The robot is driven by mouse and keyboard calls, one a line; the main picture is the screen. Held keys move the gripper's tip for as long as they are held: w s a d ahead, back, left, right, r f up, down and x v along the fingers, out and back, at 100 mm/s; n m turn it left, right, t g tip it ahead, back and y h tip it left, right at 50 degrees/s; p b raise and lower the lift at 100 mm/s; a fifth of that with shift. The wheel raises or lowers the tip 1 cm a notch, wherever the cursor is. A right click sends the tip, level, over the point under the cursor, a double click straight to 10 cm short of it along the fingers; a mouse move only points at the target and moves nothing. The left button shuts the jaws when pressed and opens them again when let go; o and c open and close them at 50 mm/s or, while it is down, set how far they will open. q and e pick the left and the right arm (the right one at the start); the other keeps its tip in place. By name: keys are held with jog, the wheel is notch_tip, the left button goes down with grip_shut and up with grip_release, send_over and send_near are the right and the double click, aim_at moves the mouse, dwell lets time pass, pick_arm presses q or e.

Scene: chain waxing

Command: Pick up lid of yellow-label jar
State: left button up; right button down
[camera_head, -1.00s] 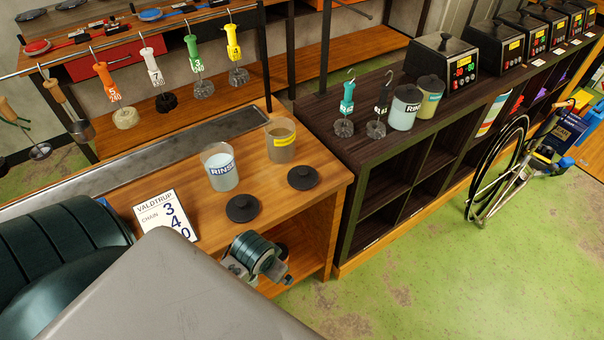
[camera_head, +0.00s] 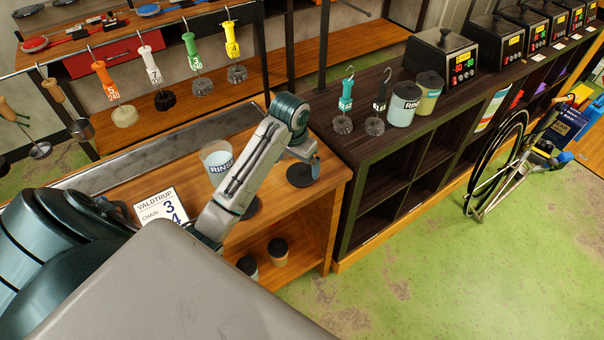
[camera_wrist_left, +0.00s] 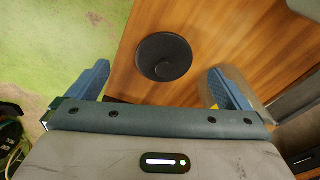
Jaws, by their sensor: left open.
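The black round lid (camera_head: 299,176) with a raised knob lies on the wooden bench near its right edge. In the left wrist view the same lid (camera_wrist_left: 164,50) lies beyond my fingers, in the gap between them. My left gripper (camera_wrist_left: 159,70) is open and empty above it. In the head view my left gripper (camera_head: 314,166) shows small over the lid and covers part of it. The yellow-label jar is hidden behind my arm in the head view. In the wrist view the clear jar (camera_wrist_left: 254,90) shows partly behind the right finger, with a bit of yellow.
A RINSE jar (camera_head: 216,158) stands left of my arm. A second black lid (camera_head: 251,208) is partly covered by my arm. A white chain sign (camera_head: 157,207) stands on the bench. Two dark-topped jars (camera_head: 278,252) stand on the shelf below. A dark shelf unit (camera_head: 420,165) stands at right.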

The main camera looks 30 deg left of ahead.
pick_arm(q)
jog(key=w+r, duration=0.1)
jog(key=w+a+r, duration=0.1)
jog(key=shift+w+a+r, duration=0.2)
jog(key=shift+w+r, duration=0.1)
jog(key=p, duration=0.1)
send_over(302, 168)
jog(key=f, duration=0.5)
jog(key=shift+s+a, duration=0.25)
jog(key=shift+f+p, duration=0.2)
jog(key=shift+p, duration=0.2)
jog(key=f+p, duration=0.2)
jog(key=f, duration=0.1)
jog(key=shift+w+d+f, duration=0.15)
jog(key=shift+d+f, duration=0.05)
jog(key=shift+w+f, duration=0.15)
jog(key=shift+f, duration=0.55)
jog(key=c, duration=0.8)
